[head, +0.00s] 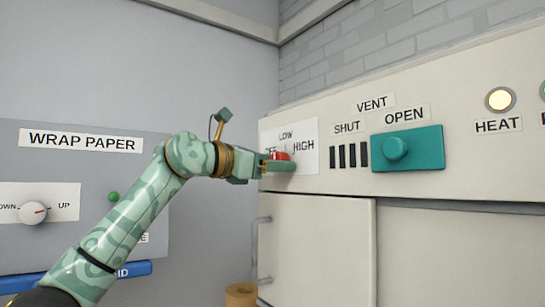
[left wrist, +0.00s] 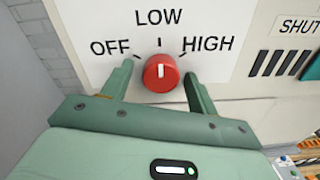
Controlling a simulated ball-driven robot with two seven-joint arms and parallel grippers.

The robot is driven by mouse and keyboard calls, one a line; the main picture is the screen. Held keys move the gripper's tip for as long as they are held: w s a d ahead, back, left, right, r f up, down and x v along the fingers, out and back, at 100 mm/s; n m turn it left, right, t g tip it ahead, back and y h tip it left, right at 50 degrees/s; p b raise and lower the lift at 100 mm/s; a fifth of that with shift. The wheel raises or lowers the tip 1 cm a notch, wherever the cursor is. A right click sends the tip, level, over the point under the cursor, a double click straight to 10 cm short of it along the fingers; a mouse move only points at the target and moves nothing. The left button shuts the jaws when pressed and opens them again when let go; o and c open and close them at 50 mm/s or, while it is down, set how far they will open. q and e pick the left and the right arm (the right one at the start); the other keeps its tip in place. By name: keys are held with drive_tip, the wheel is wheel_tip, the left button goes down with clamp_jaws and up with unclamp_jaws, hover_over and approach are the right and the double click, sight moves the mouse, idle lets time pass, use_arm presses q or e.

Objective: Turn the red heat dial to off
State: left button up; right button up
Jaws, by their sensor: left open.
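The red heat dial (left wrist: 160,74) is on a white plate marked OFF, LOW and HIGH. In the left wrist view its white pointer line stands upright, toward LOW. My left gripper (left wrist: 158,82) is open, with one green finger on each side of the dial; I cannot tell whether they touch it. In the head view the dial (head: 279,156) shows just above the fingers of my left gripper (head: 280,166), which hide part of it and of the plate. My right gripper is not in view.
To the right on the same panel are a teal vent slider (head: 407,148) and a lit HEAT lamp (head: 499,99). A grey WRAP PAPER panel (head: 85,160) with a white knob (head: 33,212) is at the left. A cabinet door (head: 318,245) is below the dial.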

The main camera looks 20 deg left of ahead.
use_arm(q)
drive_tip(key=c, duration=1)
drive_tip(key=shift+n, duration=0.5)
drive_tip(key=n+b, duration=0.4)
drive_tip(key=n, duration=0.7)
drive_tip(key=shift+s, duration=0.15)
drive_tip(key=shift+r, duration=0.1)
drive_tip(key=o, duration=1)
